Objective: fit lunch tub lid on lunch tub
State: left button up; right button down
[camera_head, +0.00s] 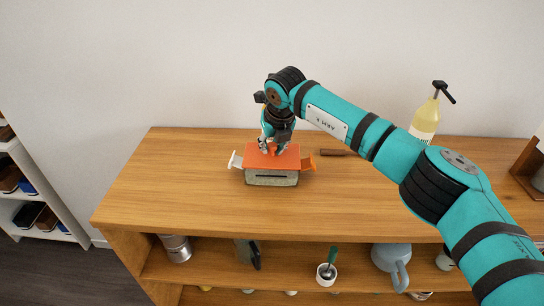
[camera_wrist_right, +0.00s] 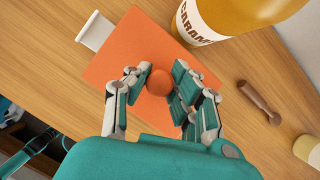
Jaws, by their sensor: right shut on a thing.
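The lunch tub (camera_head: 271,178) is a grey speckled box with a dark slot in its front, standing on the wooden top. A white tab (camera_head: 235,160) sticks out at its left and an orange one (camera_head: 307,163) at its right. The orange lunch tub lid (camera_head: 288,160) lies flat over the tub, roughly lined up with it; I cannot tell whether it is fully seated. My right gripper (camera_head: 269,150) comes down from above, shut on the lid's round orange knob (camera_wrist_right: 159,82), with fingers on both sides. My left gripper is not in view.
A brown wooden-handled utensil (camera_head: 338,153) lies right of the tub. A caramel bottle with a pump (camera_head: 426,118) stands at the back right, behind my arm. The wooden top (camera_head: 170,185) is clear to the left. A shelf below holds a blue-grey jug (camera_head: 391,258) and other items.

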jog(key=shift+f, duration=0.35)
jog(key=c, duration=0.7)
grip_release()
jog(key=shift+c, duration=0.2)
jog(key=shift+r, duration=0.1)
jog(key=shift+r+p, duration=1.85)
jog(key=shift+r, duration=3.1)
